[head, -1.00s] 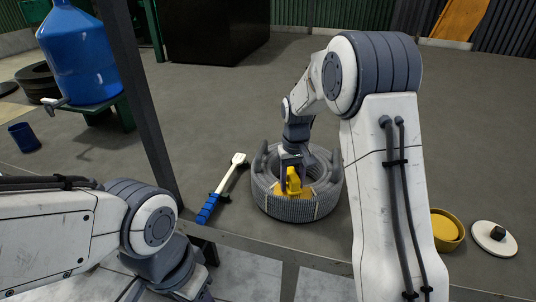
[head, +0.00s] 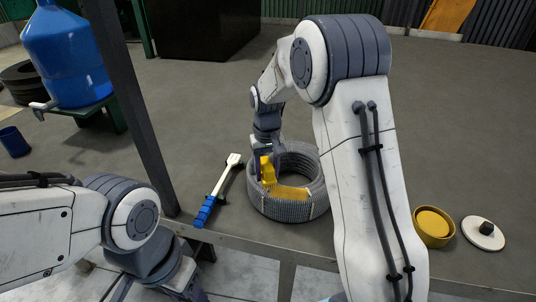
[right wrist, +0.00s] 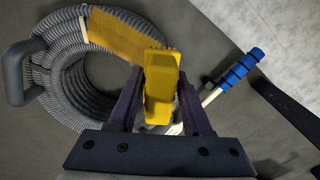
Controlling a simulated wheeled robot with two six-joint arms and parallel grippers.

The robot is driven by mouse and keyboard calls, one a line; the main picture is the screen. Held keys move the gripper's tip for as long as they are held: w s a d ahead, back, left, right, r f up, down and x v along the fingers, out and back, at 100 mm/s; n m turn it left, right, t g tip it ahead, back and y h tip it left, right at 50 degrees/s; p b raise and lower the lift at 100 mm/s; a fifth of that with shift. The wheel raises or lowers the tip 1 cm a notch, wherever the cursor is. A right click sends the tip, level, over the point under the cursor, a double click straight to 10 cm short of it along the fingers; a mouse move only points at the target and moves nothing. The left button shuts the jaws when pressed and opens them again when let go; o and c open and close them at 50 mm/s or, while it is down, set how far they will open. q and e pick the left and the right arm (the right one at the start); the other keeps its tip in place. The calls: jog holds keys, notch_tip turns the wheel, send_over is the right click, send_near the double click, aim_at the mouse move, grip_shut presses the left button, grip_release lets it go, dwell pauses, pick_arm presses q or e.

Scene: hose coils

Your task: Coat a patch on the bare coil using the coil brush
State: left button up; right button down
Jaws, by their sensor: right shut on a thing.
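My right gripper (head: 265,158) is shut on the yellow coil brush (head: 268,173) at the coil's left side. In the right wrist view the brush (right wrist: 160,90) stands between the fingers, its far end beside the patch. I cannot tell whether its bristles touch the coil. My left arm is at the lower left; its gripper is not in view.
A blue-handled tool with a white head (head: 206,210) lies left of the coil. A yellow tub (head: 434,240) and a round white lid with a dark knob (head: 470,236) stand at right. A dark post (head: 132,110) rises at left, near a blue water jug (head: 65,55).

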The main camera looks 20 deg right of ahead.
aim_at(268, 163)
notch_tip(268, 163, up, 2)
jog(key=shift+s+d+r+p, duration=0.1)
jog(key=shift+d+p, duration=0.05)
jog(key=shift+p, duration=0.45)
jog(key=shift+r+p, duration=0.55)
jog(key=shift+r, duration=0.15)
jog(key=shift+d+r, duration=0.1)
jog(key=shift+r, duration=0.2)
jog(key=shift+f, duration=0.1)
